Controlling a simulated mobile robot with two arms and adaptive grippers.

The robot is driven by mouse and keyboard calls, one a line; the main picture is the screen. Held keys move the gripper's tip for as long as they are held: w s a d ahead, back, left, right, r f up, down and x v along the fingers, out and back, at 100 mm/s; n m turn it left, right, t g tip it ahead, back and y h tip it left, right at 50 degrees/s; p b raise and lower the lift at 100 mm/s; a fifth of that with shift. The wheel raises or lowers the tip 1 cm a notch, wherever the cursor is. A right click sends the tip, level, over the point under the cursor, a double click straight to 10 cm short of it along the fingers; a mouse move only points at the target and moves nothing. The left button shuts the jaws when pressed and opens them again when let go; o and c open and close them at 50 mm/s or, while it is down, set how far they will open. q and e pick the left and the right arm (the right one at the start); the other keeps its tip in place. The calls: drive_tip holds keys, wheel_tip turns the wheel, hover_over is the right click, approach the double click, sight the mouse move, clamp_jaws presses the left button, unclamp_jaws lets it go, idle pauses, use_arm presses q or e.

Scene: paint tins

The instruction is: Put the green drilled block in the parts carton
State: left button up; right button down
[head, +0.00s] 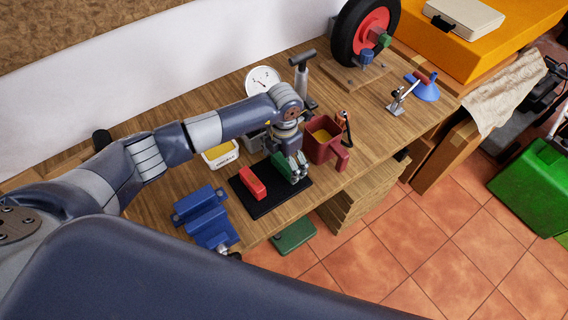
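My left gripper (294,174) points down over the black mat (268,205) near the front edge of the workbench. The green drilled block (280,159) is at its fingers, partly hidden by them and the wrist. I cannot tell whether the fingers are closed on the block or just around it, or whether it touches the mat. A dark red open box (316,151) with a flap, yellowish inside, stands just right of the gripper and looks like the parts carton. My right gripper is not in view.
A red block (252,184) lies on the mat, left of the gripper. A blue vise (206,215) is at the front left, a white tub (221,158) behind the mat. A clamp (401,96), blue funnel (426,90) and wheel (362,35) are farther right. Bare bench lies between box and clamp.

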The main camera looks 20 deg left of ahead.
use_arm(q)
drive_tip(key=c, duration=1)
drive_tip(key=shift+o, duration=0.2)
drive_tip(key=shift+r, duration=0.1)
